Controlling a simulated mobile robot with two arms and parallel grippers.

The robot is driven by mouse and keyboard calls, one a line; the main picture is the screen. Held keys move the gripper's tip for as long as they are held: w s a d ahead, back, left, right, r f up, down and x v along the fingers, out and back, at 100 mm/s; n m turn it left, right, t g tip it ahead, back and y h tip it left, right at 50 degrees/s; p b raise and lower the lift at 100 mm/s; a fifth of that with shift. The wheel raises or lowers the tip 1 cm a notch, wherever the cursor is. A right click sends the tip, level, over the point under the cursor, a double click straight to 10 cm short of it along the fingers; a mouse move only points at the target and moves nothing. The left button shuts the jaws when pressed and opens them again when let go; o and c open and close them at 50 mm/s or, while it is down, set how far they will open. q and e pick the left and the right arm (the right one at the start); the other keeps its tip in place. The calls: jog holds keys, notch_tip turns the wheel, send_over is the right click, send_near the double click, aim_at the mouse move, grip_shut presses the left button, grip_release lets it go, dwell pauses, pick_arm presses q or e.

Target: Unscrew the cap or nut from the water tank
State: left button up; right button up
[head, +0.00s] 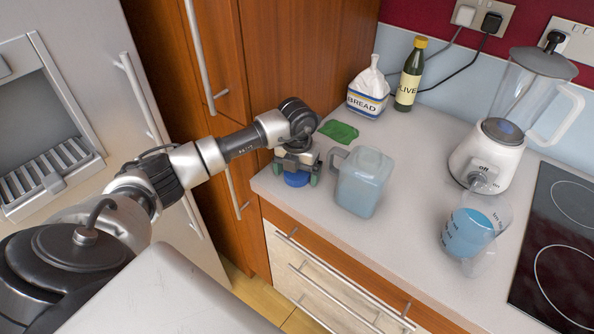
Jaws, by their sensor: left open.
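A translucent blue-grey container with a handle (372,197), which looks like the water tank, stands upright on the counter right of my left gripper. A round blue cap (296,180) is low at the counter's left front corner, apart from the container. My left gripper (297,177) points down there, open, with its green-tipped fingers on either side of the cap. I cannot tell whether the fingers touch it. The gripper body hides the cap's far side. My right gripper is not in view.
A green cloth (339,131), bread bag (367,101) and olive bottle (409,82) are behind. A blender (497,150), a measuring jug with blue liquid (468,234) and a black hob (560,250) are at right. The counter (410,240) is clear between container and jug.

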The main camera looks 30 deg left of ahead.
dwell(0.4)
pick_arm(q)
jog(key=shift+o, duration=0.8)
notch_tip(320, 180, up, 11)
jog(key=b, duration=0.1)
jog(key=shift+b, duration=0.4)
jog(key=shift+f, duration=0.1)
grip_shut()
dwell(0.9)
jog(key=shift+s+f, duration=0.1)
